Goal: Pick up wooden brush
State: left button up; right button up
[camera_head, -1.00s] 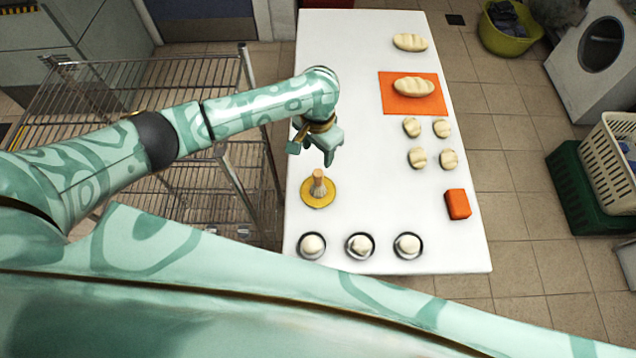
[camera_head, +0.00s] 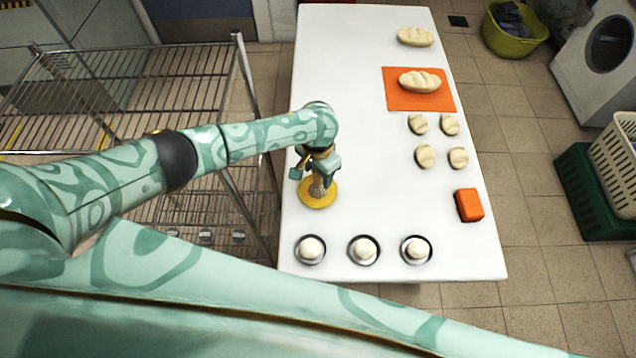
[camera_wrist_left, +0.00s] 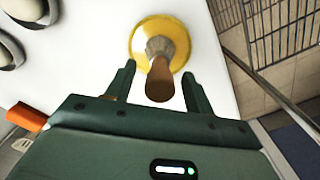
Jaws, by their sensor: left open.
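The wooden brush stands upright on a round yellow dish (camera_head: 318,200), its bristles (camera_head: 317,188) down. In the left wrist view the brush's brown handle (camera_wrist_left: 160,80) points toward the camera, with the yellow dish (camera_wrist_left: 145,32) beneath. My left gripper (camera_head: 318,175) is over the brush at the table's left side. In the left wrist view its open fingers (camera_wrist_left: 156,82) lie on either side of the handle, with gaps on both sides. In the head view the gripper hides most of the handle. My right gripper is not in view.
The white table (camera_head: 350,60) holds three metal bowls with dough (camera_head: 310,250), an orange block (camera_head: 468,205), several small rolls (camera_head: 424,156) and a loaf on an orange mat (camera_head: 392,100). A wire rack (camera_head: 225,80) stands at the left. The table's middle is clear.

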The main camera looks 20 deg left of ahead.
pick_arm(q)
jog(key=c, duration=1.1)
jog(key=shift+r, duration=0.1)
notch_tip(320, 180, up, 3)
jog(key=shift+f+p, duration=0.15)
jog(key=shift+p, duration=0.75)
jog(key=s+d+r+p, duration=0.1)
jog(key=d+r, duration=0.2)
jog(key=d, duration=0.1)
jog(key=s+d+r+p, duration=0.1)
jog(key=d+r+p, duration=0.1)
jog(key=d, duration=0.3)
jog(key=s+d+r+p, duration=0.1)
jog(key=d+r+p, duration=0.1)
jog(key=d+r, duration=0.2)
jog(key=shift+d+r, duration=0.35)
jog(key=shift+r, duration=0.25)
